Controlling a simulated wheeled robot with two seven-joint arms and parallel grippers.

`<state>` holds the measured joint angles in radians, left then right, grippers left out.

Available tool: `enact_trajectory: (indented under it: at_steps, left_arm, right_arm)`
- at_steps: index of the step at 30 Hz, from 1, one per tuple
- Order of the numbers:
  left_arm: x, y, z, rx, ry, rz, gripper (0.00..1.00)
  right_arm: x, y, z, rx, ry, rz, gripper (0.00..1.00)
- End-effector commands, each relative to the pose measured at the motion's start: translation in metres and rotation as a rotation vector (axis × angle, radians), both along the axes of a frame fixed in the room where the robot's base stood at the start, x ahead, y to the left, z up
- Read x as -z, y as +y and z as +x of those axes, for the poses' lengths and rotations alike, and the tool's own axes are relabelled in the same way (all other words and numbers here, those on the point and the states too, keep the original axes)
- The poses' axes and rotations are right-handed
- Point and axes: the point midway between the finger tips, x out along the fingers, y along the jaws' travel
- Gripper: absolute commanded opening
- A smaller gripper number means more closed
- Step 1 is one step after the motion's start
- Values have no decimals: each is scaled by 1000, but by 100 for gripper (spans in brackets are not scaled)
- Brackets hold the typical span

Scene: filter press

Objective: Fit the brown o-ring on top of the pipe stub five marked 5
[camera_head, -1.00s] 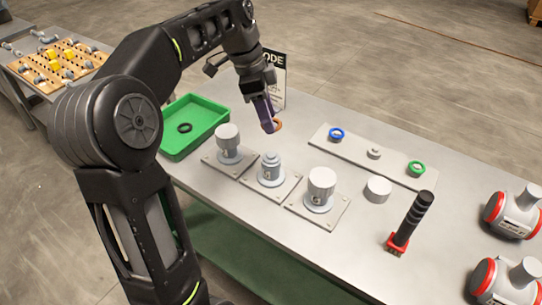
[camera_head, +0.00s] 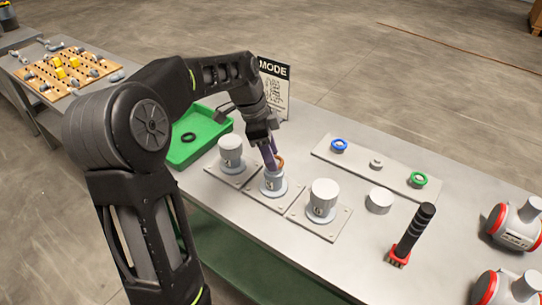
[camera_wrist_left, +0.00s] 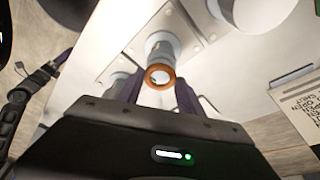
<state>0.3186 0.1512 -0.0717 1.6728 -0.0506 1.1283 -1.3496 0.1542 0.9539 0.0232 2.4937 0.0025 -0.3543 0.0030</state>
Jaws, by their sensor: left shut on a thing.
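The brown o-ring (camera_head: 281,161) is held in the fingertips of my left gripper (camera_head: 274,164), above or at the top of the middle pipe stub (camera_head: 272,187). This stub is grey-blue, upright and uncapped on a square plate; its mark is too small to read surely. In the left wrist view the o-ring (camera_wrist_left: 148,78) lies between the fingers (camera_wrist_left: 158,92), with the stub (camera_wrist_left: 158,45) lined up behind it. I cannot tell whether ring and stub touch. My right gripper is not in view.
Stubs with wide pale caps stand left (camera_head: 231,146) and right (camera_head: 323,190) of the middle one. A green tray (camera_head: 205,143) holds a black ring. A strip (camera_head: 355,164) carries blue and green rings. A loose cap (camera_head: 379,201) and a black-handled brush (camera_head: 413,232) are to the right.

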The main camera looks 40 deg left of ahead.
Motion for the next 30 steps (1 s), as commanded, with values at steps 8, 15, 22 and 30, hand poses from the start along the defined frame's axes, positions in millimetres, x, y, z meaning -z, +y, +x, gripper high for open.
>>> enact_trajectory:
  at_steps: [8,15,22,30]
  left_arm:
    - [12,0,0,0,0,0,7]
    - [15,0,0,1,0,0,46]
    - [14,0,0,1,0,0,65]
    - [14,0,0,1,0,0,66]
  right_arm:
    - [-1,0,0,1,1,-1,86]
    - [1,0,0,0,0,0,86]
    - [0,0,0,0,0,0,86]
    - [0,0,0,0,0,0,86]
